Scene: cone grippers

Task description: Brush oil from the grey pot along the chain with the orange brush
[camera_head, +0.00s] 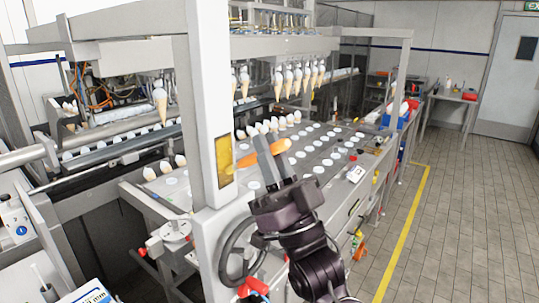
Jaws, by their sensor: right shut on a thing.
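My right gripper (268,155) reaches up from the bottom middle. It is shut on the orange brush (290,145), whose orange parts show on both sides of the grey fingers. The brush is in front of the machine's plate with round white holes. I cannot tell whether it touches anything, and its bristles are not clear. I cannot make out the grey pot or the chain for certain. My left gripper is not in view.
A white machine post (208,90) stands just left of the brush. Cones (160,102) hang from the machine above. A black handwheel (240,250) is beside my right arm. The tiled floor (450,220) on the right is clear.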

